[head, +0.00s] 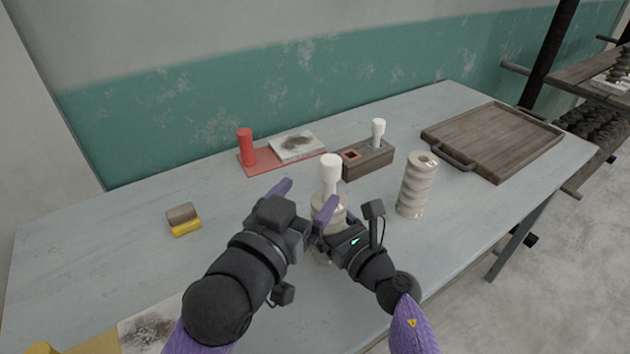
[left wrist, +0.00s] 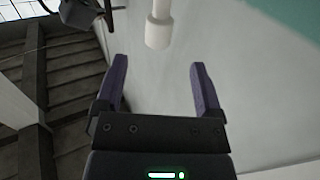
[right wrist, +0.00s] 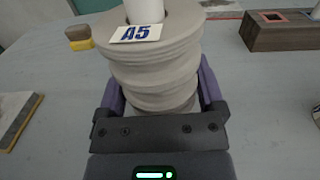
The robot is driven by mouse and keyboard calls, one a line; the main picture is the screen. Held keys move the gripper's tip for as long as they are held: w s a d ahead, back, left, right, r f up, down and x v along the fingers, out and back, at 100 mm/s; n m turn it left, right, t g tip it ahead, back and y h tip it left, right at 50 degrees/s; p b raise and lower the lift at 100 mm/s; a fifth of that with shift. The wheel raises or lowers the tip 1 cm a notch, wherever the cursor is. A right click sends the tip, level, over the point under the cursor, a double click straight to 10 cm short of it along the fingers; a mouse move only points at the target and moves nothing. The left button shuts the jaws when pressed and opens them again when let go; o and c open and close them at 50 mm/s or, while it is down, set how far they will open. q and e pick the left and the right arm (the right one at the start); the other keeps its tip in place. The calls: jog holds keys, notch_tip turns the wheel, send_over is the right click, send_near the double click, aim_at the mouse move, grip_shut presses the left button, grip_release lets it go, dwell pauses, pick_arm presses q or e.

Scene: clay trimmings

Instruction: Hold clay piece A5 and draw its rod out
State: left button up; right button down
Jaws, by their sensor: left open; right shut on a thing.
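Clay piece A5 (right wrist: 155,62) is a pale grey ridged cylinder standing upright, with its A5 label at the top rim in the right wrist view. My right gripper (right wrist: 160,95) is shut around its body; in the head view the piece (head: 322,246) is partly hidden by my grippers. The white rod (head: 330,172) stands upright out of its top, and its head shows in the left wrist view (left wrist: 158,28). My left gripper (left wrist: 155,80) is open and empty, to the left of the rod and apart from it in the head view (head: 302,205).
Another ridged clay piece (head: 417,185) stands to the right. Behind are a wooden block (head: 368,160) holding a white rod (head: 378,132), a red tray (head: 258,169) with a red cylinder (head: 246,147), and a wooden tray (head: 490,140). A sponge (head: 185,225) lies left.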

aim_at(335, 161)
pick_arm(q)
jog(key=x, duration=0.9)
jog(key=shift+w+d, duration=0.15)
jog(key=shift+w, duration=0.1)
grip_shut()
